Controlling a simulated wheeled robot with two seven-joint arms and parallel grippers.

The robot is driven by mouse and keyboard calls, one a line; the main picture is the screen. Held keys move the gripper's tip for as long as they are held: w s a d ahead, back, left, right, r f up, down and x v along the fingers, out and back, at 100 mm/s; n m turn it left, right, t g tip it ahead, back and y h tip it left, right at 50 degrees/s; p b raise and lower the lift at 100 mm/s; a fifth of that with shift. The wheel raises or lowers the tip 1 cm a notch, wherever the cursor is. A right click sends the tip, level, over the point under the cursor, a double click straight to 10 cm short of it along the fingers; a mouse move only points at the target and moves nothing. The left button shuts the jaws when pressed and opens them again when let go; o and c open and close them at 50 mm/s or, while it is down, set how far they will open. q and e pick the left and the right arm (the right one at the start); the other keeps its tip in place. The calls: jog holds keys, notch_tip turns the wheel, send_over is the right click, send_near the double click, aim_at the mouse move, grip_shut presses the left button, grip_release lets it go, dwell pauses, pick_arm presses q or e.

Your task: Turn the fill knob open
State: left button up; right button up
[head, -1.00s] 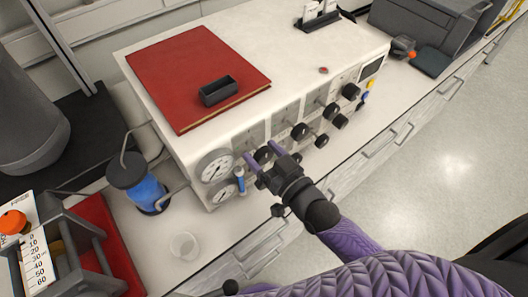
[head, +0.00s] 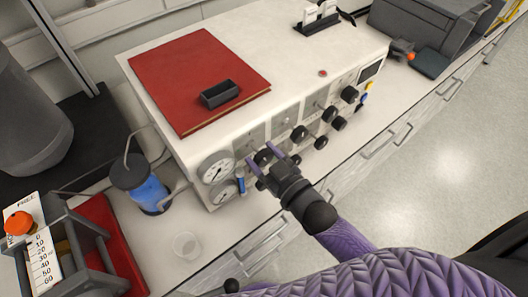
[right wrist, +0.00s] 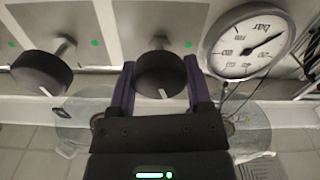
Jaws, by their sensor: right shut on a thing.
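A black round knob (head: 263,158) sits on the front panel of the white cabinet (head: 330,62), beside the gauges. My right gripper (head: 261,155) has its two purple fingers on either side of this knob and is shut on it. In the right wrist view the knob (right wrist: 160,74) sits between the fingers, its white mark pointing down toward the gripper's palm. No label naming it as the fill knob is readable. My left gripper is not in view.
A pressure gauge (head: 216,168) is just left of the held knob. Another black knob (right wrist: 41,73) is close by in the right wrist view. A blue bottle (head: 149,190) and a clear cup (head: 187,245) stand on the counter. A red binder (head: 195,75) lies on the cabinet.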

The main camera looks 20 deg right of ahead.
jog(key=n+p, duration=0.1)
jog(key=n, duration=0.2)
jog(key=shift+n, duration=0.4)
jog(key=n, duration=0.3)
jog(key=shift+a+n, duration=0.1)
jog(key=shift+n, duration=0.2)
jog(key=n, duration=0.3)
jog(key=shift+f+n, duration=0.1)
jog(key=shift+n, duration=2)
jog(key=o, duration=1.3)
jog(key=v, duration=1)
